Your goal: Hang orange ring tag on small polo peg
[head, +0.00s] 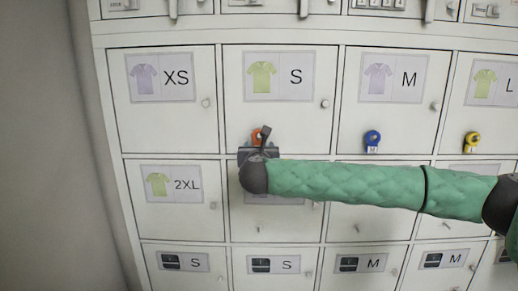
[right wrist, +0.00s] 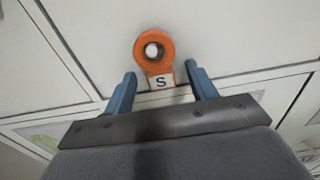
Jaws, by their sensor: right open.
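The orange ring tag (right wrist: 140,52) hangs around a white round peg (right wrist: 152,50) on a cabinet door; its white label reads S. In the head view the orange ring tag (head: 257,137) is low on the S door with the yellow-green polo picture (head: 262,77), partly hidden by my right gripper. My right gripper (right wrist: 160,84) is open, its two blue fingers below and either side of the tag's label, with no clear grip on it. In the head view my right gripper (head: 262,145) is just below the ring. My left gripper is not in view.
A blue ring tag (head: 372,141) hangs on the M door and a yellow ring tag (head: 471,142) on the L door. Small round knobs (head: 324,104) stick out from the doors. A row of handles runs along the top. My right arm crosses the lower doors.

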